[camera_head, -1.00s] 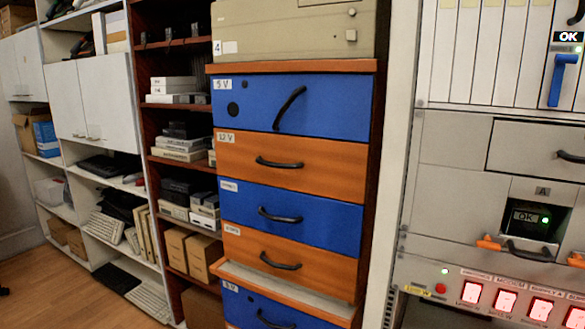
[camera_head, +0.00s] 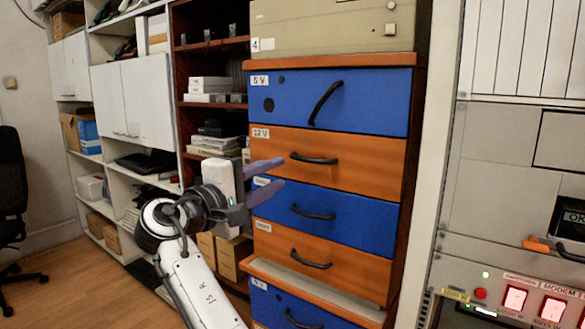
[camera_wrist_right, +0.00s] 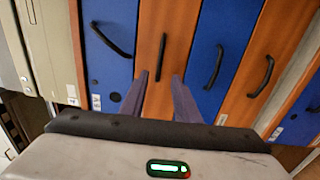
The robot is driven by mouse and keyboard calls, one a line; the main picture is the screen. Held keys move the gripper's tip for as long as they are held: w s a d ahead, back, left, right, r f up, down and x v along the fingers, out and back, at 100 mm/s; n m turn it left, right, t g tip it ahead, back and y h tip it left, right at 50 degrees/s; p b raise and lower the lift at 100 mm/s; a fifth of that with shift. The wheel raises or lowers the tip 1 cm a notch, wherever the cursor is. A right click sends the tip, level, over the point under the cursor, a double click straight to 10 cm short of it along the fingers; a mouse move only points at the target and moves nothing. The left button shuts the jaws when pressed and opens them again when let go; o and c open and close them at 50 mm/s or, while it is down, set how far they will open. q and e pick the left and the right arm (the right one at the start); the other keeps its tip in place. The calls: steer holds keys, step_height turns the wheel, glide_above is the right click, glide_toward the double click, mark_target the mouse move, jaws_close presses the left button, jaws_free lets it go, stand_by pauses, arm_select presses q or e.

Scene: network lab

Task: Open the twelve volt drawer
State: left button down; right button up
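The twelve volt drawer (camera_head: 365,158) is the orange one labelled "12 V", second from the top, and sits flush in the cabinet. Its black bar handle (camera_head: 314,158) is at the middle of its front. In the right wrist view the orange drawer (camera_wrist_right: 150,110) runs upright, with its handle (camera_wrist_right: 162,57) just beyond the fingertips. My right gripper (camera_head: 281,172) is open and empty at the left of the cabinet, its fingers pointing at the drawer fronts. In the wrist view the two fingers (camera_wrist_right: 159,77) stand apart, not touching the handle. My left gripper is not in view.
A blue "5 V" drawer (camera_head: 375,100) is above; a blue drawer (camera_head: 365,215) and another orange one (camera_head: 350,265) are below. A pale ledge (camera_head: 320,293) juts out lower down. An equipment rack (camera_head: 490,200) stands right; shelves (camera_head: 130,180) stand left.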

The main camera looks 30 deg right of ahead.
mark_target(305, 161)
steer(key=p+x, duration=0.1)
steer(key=x, duration=0.7)
steer(key=shift+w+d+r+p, duration=0.15)
steer(key=shift+d+p, duration=0.1)
steer(key=shift+p, duration=0.15)
steer(key=shift+x, duration=0.75)
steer(key=shift+c, duration=0.5)
jaws_close()
